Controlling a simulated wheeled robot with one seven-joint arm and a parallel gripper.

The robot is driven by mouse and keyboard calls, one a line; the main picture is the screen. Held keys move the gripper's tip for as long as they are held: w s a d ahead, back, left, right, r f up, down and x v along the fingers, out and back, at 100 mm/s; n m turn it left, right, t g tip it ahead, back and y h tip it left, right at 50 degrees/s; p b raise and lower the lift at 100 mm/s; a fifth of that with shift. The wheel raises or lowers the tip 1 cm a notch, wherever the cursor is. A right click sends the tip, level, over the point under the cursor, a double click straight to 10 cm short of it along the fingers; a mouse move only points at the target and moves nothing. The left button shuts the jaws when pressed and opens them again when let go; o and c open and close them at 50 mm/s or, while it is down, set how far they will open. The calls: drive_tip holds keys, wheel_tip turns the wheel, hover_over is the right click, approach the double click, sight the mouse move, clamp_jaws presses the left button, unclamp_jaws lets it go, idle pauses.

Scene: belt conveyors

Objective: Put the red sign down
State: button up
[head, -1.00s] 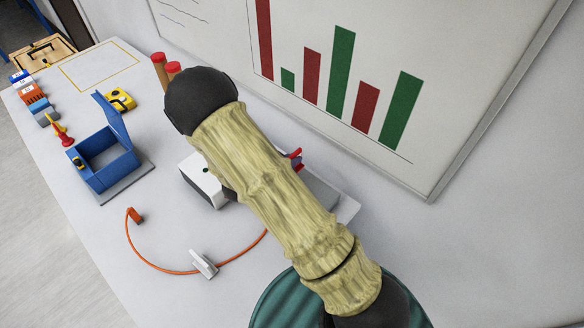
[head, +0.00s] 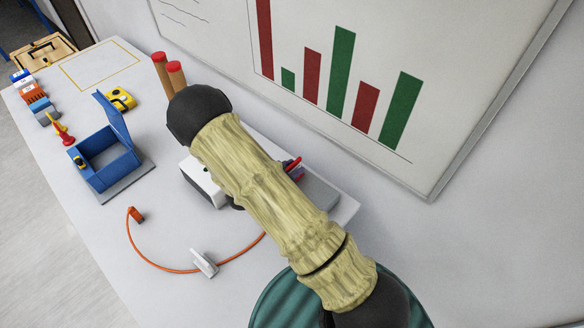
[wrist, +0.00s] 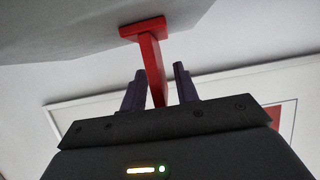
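The red sign (wrist: 151,62) shows in the wrist view as a narrow stem with a wider crosspiece at its upper end. The crosspiece meets the edge of a grey surface. My gripper (wrist: 160,72) has its two dark purple fingers on either side of the stem, with a visible gap at the right finger. The gripper looks open around the sign. In the head view, a small red part of the sign (head: 292,164) shows beyond my arm, by a purple finger. My arm hides most of the sign and gripper there.
A white box (head: 203,184) and a grey block (head: 319,191) sit partly behind my arm. An open blue box (head: 105,165), an orange cable (head: 150,263) and a yellow item (head: 121,99) lie to the left. Two red-topped cylinders (head: 176,77) stand near the wall.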

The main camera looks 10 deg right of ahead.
drive_tip(key=shift+r, duration=0.1)
drive_tip(key=shift+r, duration=0.2)
drive_tip(key=shift+s+a, duration=0.2)
drive_tip(key=shift+a, duration=0.2)
drive_tip(key=b+v, duration=0.2)
drive_tip(key=v, duration=0.9)
drive_tip(key=shift+r, duration=0.1)
